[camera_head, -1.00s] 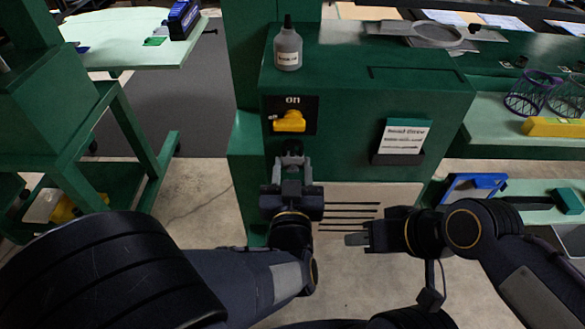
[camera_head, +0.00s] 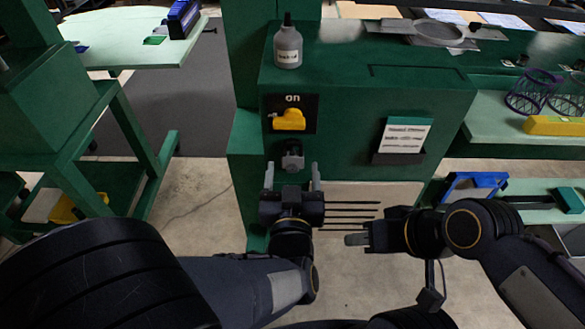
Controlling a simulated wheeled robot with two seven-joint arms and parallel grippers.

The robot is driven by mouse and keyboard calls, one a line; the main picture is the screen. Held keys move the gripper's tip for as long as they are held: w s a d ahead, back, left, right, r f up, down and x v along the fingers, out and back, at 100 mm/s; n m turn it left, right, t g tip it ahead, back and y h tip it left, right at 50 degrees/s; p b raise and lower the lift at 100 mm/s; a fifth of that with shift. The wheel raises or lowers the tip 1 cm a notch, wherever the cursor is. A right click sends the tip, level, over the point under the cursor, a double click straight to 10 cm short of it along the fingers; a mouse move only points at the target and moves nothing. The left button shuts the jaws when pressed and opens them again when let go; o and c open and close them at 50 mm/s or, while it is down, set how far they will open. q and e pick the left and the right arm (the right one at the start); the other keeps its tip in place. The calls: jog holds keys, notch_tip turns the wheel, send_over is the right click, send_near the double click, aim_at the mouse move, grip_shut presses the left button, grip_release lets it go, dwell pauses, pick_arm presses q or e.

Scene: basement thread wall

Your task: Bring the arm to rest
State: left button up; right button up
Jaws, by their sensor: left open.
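My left gripper (camera_head: 292,177) points at the front of the green machine cabinet (camera_head: 350,110), its two fingers spread wide. It is empty. A small grey and black fitting (camera_head: 292,156) on the cabinet front shows just beyond and between the finger ends; whether they are level with it in depth I cannot tell. The yellow switch handle (camera_head: 289,119) lies sideways under the word "on", above the gripper and apart from it. My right gripper (camera_head: 356,240) is in front of the lower cabinet, seen side-on pointing left, so its finger gap is hidden. I see nothing held in it.
A grey bottle (camera_head: 288,48) stands on the cabinet top. A card holder (camera_head: 402,138) is fixed to the front. A blue-framed item (camera_head: 474,186) is on the right lower shelf. Open floor (camera_head: 200,195) lies to the left.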

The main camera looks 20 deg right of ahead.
pick_arm(q)
jog(key=v, duration=0.7)
jog(key=w+a+r+n+g+h, duration=0.2)
jog(key=w+a+n+g+h, duration=0.15)
jog(key=a+g, duration=0.7)
jog(key=s+a+f+n+y, duration=0.1)
jog(key=s+a+f+y, duration=0.1)
jog(key=s+a, duration=0.6)
jog(key=s+a+f+y, duration=0.2)
jog(key=s+a+y, duration=0.15)
jog(key=a, duration=0.75)
notch_tip(320, 180, up, 15)
jog(key=g+p, duration=0.1)
jog(key=p, duration=1.4)
jog(key=shift+s+a+f+h, duration=0.15)
jog(key=shift+s+a+h, duration=0.05)
jog(key=shift+s+h, duration=0.2)
